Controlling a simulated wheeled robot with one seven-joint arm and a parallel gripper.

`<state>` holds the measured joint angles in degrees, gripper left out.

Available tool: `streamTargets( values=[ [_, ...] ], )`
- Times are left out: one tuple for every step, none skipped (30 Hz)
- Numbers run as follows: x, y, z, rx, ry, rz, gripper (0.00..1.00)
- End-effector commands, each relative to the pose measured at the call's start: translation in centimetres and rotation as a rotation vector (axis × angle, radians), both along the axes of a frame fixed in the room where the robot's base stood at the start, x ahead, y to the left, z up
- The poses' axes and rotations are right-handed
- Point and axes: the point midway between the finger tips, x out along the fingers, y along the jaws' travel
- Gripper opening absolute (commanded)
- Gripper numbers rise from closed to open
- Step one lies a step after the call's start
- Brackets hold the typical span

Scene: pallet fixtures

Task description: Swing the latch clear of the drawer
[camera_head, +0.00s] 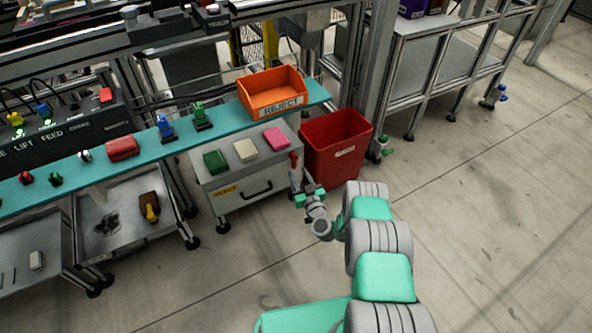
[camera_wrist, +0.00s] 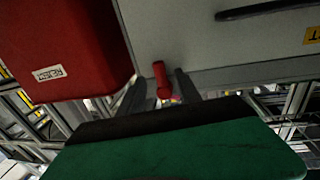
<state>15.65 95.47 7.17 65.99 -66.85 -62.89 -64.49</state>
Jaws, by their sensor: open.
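The grey drawer cabinet (camera_head: 236,203) stands under the teal shelf, with a black handle (camera_head: 257,190) and a yellow label on its front. A red latch (camera_head: 294,160) sits at the cabinet's right front edge, near the top. My gripper (camera_head: 299,182) is just in front of and below the latch. In the wrist view, the red latch (camera_wrist: 161,80) stands between the two dark fingers of my open gripper (camera_wrist: 161,92), with gaps on both sides. The drawer front (camera_wrist: 190,40) fills the top right there. Whether the fingers touch the latch I cannot tell.
A red bin (camera_head: 335,147) stands close to the right of the cabinet, and it fills the wrist view's left (camera_wrist: 60,45). An orange reject tray (camera_head: 272,90) sits on the shelf above. Several coloured blocks lie on the cabinet top. The floor in front is clear.

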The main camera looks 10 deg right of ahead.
Motion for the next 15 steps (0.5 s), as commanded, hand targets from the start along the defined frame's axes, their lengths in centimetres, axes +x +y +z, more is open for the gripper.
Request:
streamTargets(
  values=[
    [1.0,0.3,-0.3,-0.001,-0.004,0.002,0.41],
    [1.5,0.3,-0.3,-0.001,-0.003,0.001,0.41],
    [2.1,0.4,-0.3,-0.001,-0.003,0.002,0.41],
    [2.5,0.5,-0.3,-0.001,-0.002,0.002,0.41],
    [2.8,0.5,-0.2,-0.001,-0.001,0.001,0.41],
    [3.1,0.5,-0.2,-0.001,-0.001,0.0,0.41],
    [3.3,0.5,-0.2,0.0,-0.001,-0.001,0.41],
    [3.4,0.4,-0.1,0.0,-0.001,-0.002,0.41],
    [3.5,0.4,0.0,0.001,-0.001,-0.003,0.41],
    [3.5,0.4,0.0,0.001,-0.001,-0.003,0.41],
    [3.5,0.4,0.0,0.001,0.0,-0.003,0.41],
    [3.5,0.4,0.0,0.001,0.0,-0.003,0.41],
    [3.5,0.4,0.0,0.001,0.0,-0.003,0.41],
    [3.5,0.4,0.0,0.001,0.0,-0.003,0.41],
    [3.5,0.4,0.0,0.001,0.0,-0.003,0.39]
  ],
)
